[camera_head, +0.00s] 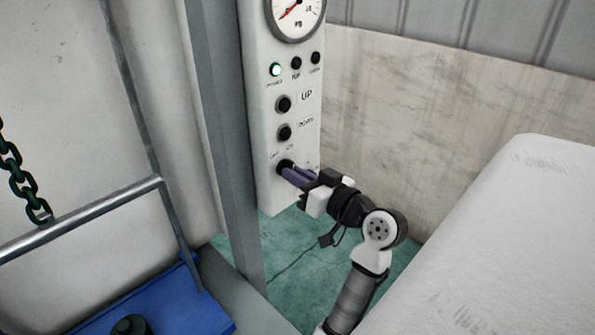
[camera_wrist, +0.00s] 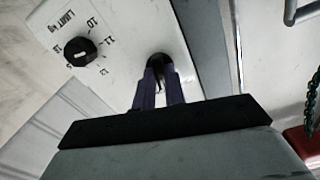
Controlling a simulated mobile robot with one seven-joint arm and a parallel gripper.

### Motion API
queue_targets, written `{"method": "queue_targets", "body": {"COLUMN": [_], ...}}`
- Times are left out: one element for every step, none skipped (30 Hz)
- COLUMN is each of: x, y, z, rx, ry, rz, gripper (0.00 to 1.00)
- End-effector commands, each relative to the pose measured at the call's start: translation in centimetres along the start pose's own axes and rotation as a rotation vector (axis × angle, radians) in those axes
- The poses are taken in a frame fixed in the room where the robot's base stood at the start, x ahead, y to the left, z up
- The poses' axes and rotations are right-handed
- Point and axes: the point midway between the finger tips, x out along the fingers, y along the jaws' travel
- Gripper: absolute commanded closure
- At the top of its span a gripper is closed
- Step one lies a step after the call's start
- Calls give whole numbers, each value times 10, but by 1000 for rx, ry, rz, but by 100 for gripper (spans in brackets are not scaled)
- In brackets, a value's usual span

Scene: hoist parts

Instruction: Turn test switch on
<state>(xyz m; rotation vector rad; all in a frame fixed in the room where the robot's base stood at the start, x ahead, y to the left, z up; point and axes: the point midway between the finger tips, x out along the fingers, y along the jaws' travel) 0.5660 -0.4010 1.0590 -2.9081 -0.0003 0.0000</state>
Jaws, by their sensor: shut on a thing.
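The test switch (camera_head: 284,164) is a dark knob, the lowest control on the white panel (camera_head: 279,198) in the head view. Two small labels sit just above it, too small to read surely. My gripper (camera_head: 291,174) reaches it from the lower right, with its purple fingers at the knob. In the wrist view the switch (camera_wrist: 157,60) shows as a dark round base at the ends of my gripper's fingers (camera_wrist: 160,72). The fingers are shut on it and hide most of it, so its turned position cannot be told.
Above it are DOWN (camera_head: 284,132) and UP (camera_head: 284,104) buttons, a lit green lamp (camera_head: 275,70) and a gauge (camera_head: 296,12). The wrist view shows a LIMIT kg dial (camera_wrist: 81,52). A grey post (camera_head: 232,150) stands left of the panel; a white block (camera_head: 500,240) is at right.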

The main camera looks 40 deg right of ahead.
Motion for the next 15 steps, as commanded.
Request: {"method": "queue_targets", "body": {"x": [0, 0, 0, 0, 0, 0, 0, 0, 0, 0, 0, 0, 0, 0, 0], "y": [0, 0, -1, -1, 0, 0, 0, 0, 0, 0, 0, 0, 0, 0, 0], "z": [-1, -1, -1, -1, -1, -1, -1, -1, -1, -1, 0, 0, 0, 0, 0], "rx": [38, 60, 89, 110, 129, 154, 171, 187, 207, 221, 232, 248, 258, 266, 276], "ry": [-2, -2, -2, -2, -2, -1, -1, -2, -2, -2, -2, -2, -2, -2, -2], "rz": [0, 0, -1, 0, 0, 0, 1, 1, 1, 0, 0, 0, 0, 0, 0], "gripper": [100, 100, 100, 100, 100, 100, 100, 100, 100, 100, 100, 100, 100, 100, 100]}}
